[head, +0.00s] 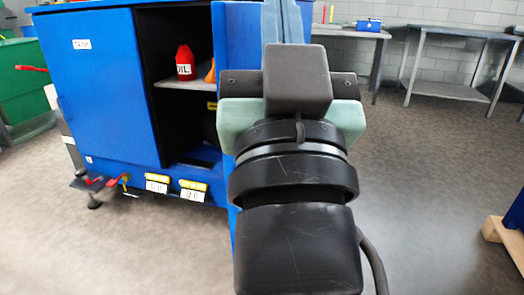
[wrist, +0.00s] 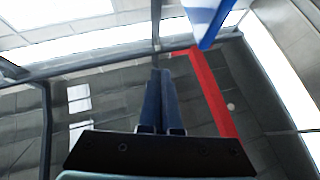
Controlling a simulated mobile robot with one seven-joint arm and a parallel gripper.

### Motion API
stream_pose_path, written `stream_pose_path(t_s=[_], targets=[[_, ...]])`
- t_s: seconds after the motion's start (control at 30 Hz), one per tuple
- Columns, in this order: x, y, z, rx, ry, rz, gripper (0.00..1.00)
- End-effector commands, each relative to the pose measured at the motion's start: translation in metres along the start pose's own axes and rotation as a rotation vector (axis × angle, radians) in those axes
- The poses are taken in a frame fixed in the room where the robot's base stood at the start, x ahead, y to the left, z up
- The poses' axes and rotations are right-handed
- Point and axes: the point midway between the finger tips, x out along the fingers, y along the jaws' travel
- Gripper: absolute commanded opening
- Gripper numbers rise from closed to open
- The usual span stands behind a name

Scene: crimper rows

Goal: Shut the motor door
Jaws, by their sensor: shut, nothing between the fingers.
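The blue door (head: 236,60) of the blue cabinet (head: 98,80) stands open in the head view, right of the dark opening. My wrist and hand hide much of it. No label shows on its visible part. My gripper (head: 283,18) is shut and empty, in front of the door's upper part; I cannot tell whether it touches it. In the wrist view the two blue fingers of my gripper (wrist: 161,78) lie together and point up at the wall and ceiling. A blue bar (wrist: 211,22) there may be the door's edge.
A red oil bottle (head: 185,62) and an orange object (head: 210,72) sit on the shelf (head: 180,84) inside. Red-handled fittings (head: 95,182) stick out at the cabinet's lower left. Grey workbenches (head: 450,88) stand at the back right. The floor on the right is largely clear.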

Motion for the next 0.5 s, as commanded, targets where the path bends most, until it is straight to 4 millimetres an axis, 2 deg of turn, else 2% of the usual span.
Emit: stream_pose_path(t_s=[0.03, 0.1, 0.17, 0.23, 0.3, 0.33, 0.4, 0.47, 0.5], targets=[[0.020, 0.002, -0.018, 0.006, -0.022, 0.000, 0.00], [0.033, 0.005, -0.021, 0.019, -0.057, -0.003, 0.00], [0.043, 0.010, -0.011, 0.043, -0.118, -0.007, 0.00], [0.048, 0.025, 0.031, 0.109, -0.264, -0.010, 0.00], [0.035, 0.043, 0.090, 0.217, -0.445, -0.010, 0.00], [0.027, 0.050, 0.112, 0.269, -0.516, -0.008, 0.00], [0.002, 0.064, 0.159, 0.409, -0.677, 0.000, 0.00], [-0.027, 0.075, 0.191, 0.550, -0.800, 0.013, 0.00], [-0.049, 0.080, 0.207, 0.654, -0.870, 0.023, 0.00]])
